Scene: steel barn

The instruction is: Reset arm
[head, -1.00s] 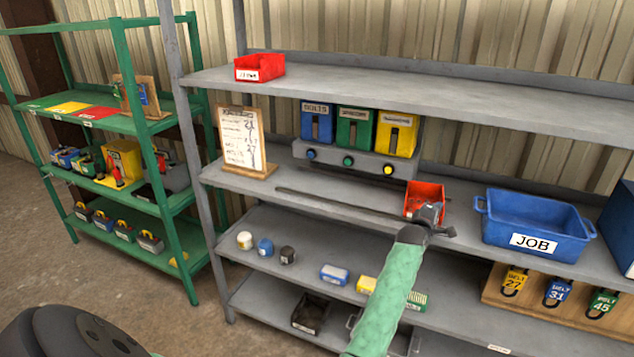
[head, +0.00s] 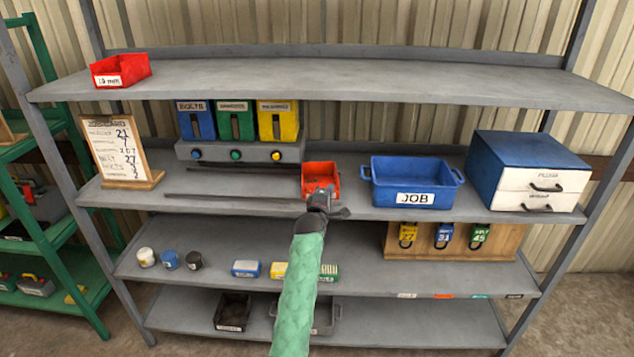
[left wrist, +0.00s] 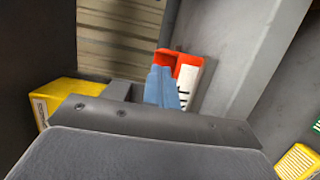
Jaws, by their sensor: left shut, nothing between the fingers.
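My left arm, in a green sleeve, reaches up from the bottom of the head view. Its gripper (head: 326,207) is shut and empty at the front edge of the middle shelf (head: 240,196), just in front of a small red bin (head: 321,178). In the left wrist view, blue-grey fingertips (left wrist: 163,90) lie together in front of the red bin (left wrist: 188,72) with its white label. I cannot tell whether they touch it. The bin's contents are hidden. My right gripper is not in view.
A blue JOB bin (head: 412,184) and a blue-and-white drawer box (head: 530,172) stand to the right. A dispenser (head: 240,150) with blue, green and yellow hoppers stands behind left, a list board (head: 118,152) farther left. The upper shelf (head: 350,82) overhangs; a red bin (head: 120,70) sits on it.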

